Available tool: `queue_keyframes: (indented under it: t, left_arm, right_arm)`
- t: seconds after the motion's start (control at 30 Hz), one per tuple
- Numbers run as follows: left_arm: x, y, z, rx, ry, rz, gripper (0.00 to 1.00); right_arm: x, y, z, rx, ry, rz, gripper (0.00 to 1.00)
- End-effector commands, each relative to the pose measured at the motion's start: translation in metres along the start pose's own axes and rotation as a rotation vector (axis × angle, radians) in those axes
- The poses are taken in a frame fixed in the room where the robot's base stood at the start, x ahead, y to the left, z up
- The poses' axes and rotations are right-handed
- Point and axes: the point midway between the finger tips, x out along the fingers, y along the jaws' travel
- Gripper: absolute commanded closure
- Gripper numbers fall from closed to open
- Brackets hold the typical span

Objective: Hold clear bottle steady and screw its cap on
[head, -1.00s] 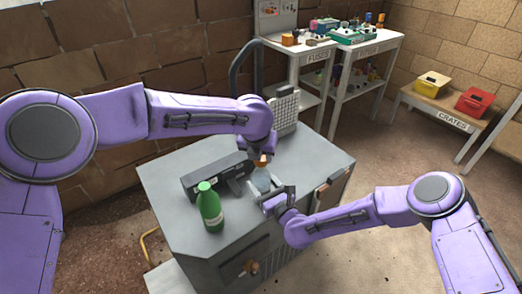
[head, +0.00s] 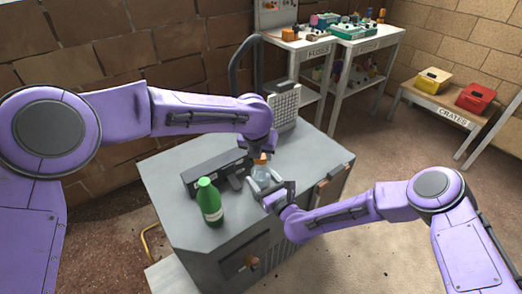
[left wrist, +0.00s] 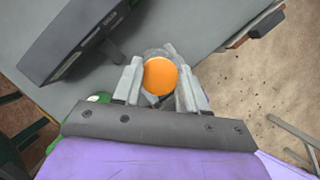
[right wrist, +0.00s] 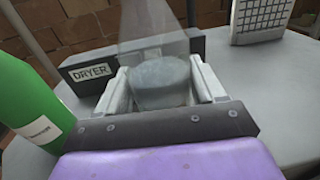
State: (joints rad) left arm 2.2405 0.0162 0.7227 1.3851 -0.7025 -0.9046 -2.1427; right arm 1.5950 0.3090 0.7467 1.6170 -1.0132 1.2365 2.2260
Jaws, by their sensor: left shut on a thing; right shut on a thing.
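The clear bottle (head: 262,178) stands on the grey cabinet top, between my two grippers. It also shows in the right wrist view (right wrist: 160,80), where my right gripper (right wrist: 160,90) is shut around its body from the front right. The orange cap (head: 261,160) is at the bottle's top. In the left wrist view the cap (left wrist: 160,76) sits between the fingers of my left gripper (left wrist: 160,84), which is shut on it from above. The bottle's neck and the contact between cap and neck are hidden.
A green bottle (head: 210,202) stands just left of the clear one. A dark box labelled DRYER (right wrist: 92,71) lies behind. The cabinet top (head: 180,165) has free room at its left and back. Shelves (head: 335,55) and crates (head: 434,82) are farther off.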

Motion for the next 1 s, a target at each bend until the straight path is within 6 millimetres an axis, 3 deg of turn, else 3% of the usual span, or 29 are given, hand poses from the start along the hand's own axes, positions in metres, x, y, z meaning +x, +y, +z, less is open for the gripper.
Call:
queue_keyframes:
  t: [0.07,0.1,0.27,0.5,0.6,1.0]
  left_arm:
    - [0.002,0.000,-0.001,0.000,0.000,0.000,0.86]
    - [0.002,0.000,-0.001,0.000,0.000,0.000,0.86]
    - [0.003,0.001,-0.002,0.087,0.007,-0.043,0.86]
    - [0.005,-0.006,-0.005,0.581,0.012,-0.273,0.86]
    - [0.005,-0.007,-0.005,0.699,0.011,-0.320,0.86]
    - [0.003,0.000,-0.002,0.785,0.002,-0.338,0.86]
  right_arm:
    - [0.000,0.000,0.000,0.000,0.000,0.000,0.86]
    - [0.000,0.000,0.000,0.000,0.000,0.000,1.00]
    - [0.000,0.000,0.000,0.000,0.000,0.000,1.00]
    - [0.000,0.000,0.000,-0.001,0.000,0.000,1.00]
    - [0.000,0.001,0.000,-0.001,0.000,0.001,1.00]
    - [0.001,0.001,0.001,-0.001,-0.001,0.002,1.00]
